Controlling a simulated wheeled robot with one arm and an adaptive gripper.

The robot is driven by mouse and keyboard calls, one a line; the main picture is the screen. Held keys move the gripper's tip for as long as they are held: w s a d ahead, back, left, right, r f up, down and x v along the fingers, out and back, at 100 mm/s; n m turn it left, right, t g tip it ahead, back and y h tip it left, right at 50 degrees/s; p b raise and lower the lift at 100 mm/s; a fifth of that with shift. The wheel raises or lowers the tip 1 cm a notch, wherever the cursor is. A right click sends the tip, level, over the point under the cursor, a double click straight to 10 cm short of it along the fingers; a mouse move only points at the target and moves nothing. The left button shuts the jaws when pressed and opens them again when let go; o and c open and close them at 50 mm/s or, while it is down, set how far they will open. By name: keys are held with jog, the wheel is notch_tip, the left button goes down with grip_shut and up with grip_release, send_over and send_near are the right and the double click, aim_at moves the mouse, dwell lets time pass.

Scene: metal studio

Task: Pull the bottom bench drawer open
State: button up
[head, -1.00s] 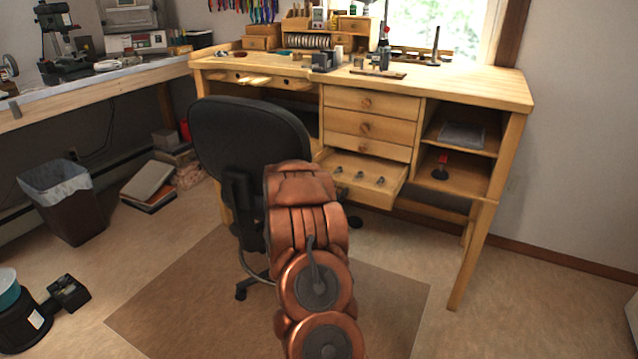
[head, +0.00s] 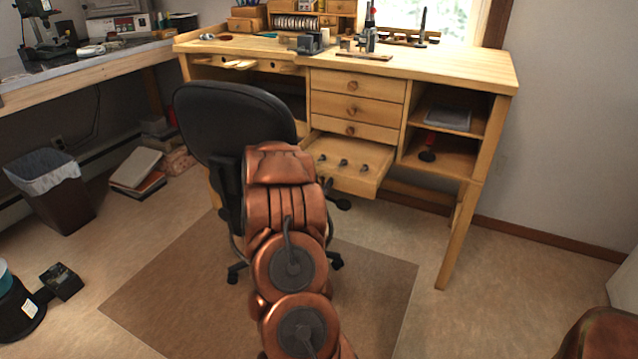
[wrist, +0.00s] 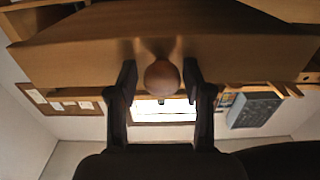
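My gripper (wrist: 160,84) is open, with one dark finger on each side of the knob. A small gap shows beside the knob, so the fingers do not look closed on it. My gripper is hidden in the head view.
A black office chair (head: 235,120) stands just left of my arm, on a brown mat (head: 170,285). Open shelves (head: 440,150) are right of the drawers. A waste bin (head: 55,190) stands at left. The floor to the right is clear.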

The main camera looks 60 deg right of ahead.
jog(key=shift+o, duration=0.3)
jog(key=shift+w+a, duration=0.1)
jog(key=shift+a, duration=0.15)
jog(key=s+a, duration=0.1)
jog(key=a, duration=1)
jog(key=shift+a, duration=0.3)
